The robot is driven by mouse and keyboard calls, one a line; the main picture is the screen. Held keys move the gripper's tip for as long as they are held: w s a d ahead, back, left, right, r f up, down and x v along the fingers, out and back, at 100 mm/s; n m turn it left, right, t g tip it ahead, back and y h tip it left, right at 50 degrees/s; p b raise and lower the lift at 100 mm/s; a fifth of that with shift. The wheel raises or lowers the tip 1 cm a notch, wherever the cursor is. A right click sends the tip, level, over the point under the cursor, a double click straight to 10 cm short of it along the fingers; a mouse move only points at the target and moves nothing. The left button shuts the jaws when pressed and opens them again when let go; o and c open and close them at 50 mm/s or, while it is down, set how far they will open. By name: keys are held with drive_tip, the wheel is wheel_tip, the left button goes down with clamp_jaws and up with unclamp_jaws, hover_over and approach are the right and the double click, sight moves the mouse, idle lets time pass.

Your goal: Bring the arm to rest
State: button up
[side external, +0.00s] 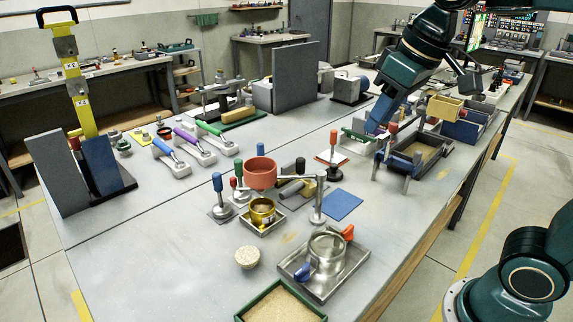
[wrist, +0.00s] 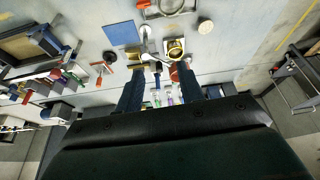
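My gripper (side external: 391,178) hangs at the end of my arm above the right part of the bench in the side external view. In the wrist view its two dark fingers (wrist: 160,78) stand well apart. Nothing shows held between them; only bench items lie beyond. From the side view I cannot tell exactly how high the fingertips are above the bench.
A dark tray of sand (side external: 440,172) is close beside my gripper. A blue mat (side external: 342,204), a reddish bowl (side external: 261,172), a metal tray (side external: 298,266) and several clamps stand nearby. A tall grey panel (side external: 296,75) rises behind. The bench's left front is mostly clear.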

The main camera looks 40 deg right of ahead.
drive_tip(key=s+d+f+t, duration=0.1)
drive_tip(key=s+f, duration=0.6)
drive_tip(key=s, duration=0.3)
drive_tip(key=shift+d+m, duration=0.15)
drive_tip(key=shift+m, duration=0.25)
drive_tip(key=shift+o, duration=0.4)
drive_tip(key=shift+f, duration=0.1)
